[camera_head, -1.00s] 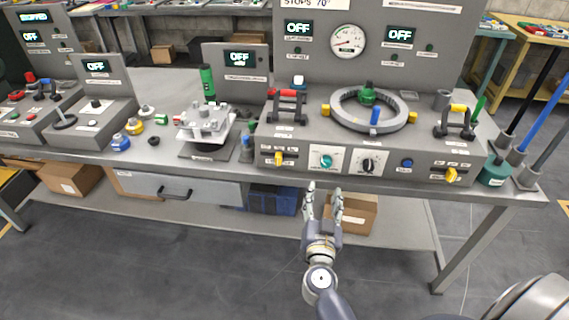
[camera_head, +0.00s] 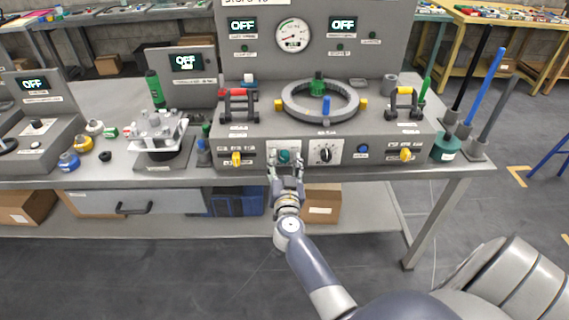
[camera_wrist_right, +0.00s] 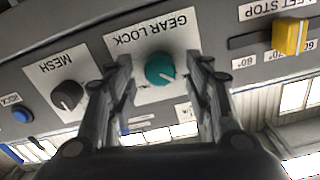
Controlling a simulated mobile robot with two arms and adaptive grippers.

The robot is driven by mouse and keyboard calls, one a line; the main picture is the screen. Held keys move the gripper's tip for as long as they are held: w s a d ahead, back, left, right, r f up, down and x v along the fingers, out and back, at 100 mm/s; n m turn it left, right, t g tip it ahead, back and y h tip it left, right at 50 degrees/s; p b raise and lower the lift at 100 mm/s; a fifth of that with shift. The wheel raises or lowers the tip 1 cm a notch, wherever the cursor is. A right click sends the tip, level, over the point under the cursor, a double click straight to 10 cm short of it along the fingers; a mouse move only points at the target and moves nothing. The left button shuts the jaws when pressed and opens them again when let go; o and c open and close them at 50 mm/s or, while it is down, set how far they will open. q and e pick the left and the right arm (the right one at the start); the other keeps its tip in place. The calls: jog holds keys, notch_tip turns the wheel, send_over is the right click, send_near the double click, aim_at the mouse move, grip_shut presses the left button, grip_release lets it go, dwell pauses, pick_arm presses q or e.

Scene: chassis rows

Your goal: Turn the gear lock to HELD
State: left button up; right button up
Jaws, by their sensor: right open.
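The gear lock is a teal knob (camera_head: 284,156) on a white plate on the front of the grey console, below the ring. In the right wrist view, the knob (camera_wrist_right: 160,68) sits under the printed words GEAR LOCK, with a light mark on its face. My right gripper (camera_head: 286,170) is open in front of the panel. In the wrist view its fingers (camera_wrist_right: 158,62) stand on either side of the knob, with gaps visible and nothing held. The position words around the knob are too small or covered to read. My left gripper is not in view.
The dark MESH knob (camera_wrist_right: 67,95) is close beside the gear lock. The yellow left stop lever (camera_head: 236,158), blue button (camera_head: 362,149) and another yellow lever (camera_head: 405,154) share the panel. A drawer handle (camera_head: 134,208) sticks out at lower left.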

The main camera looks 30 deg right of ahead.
jog(key=c, duration=1.1)
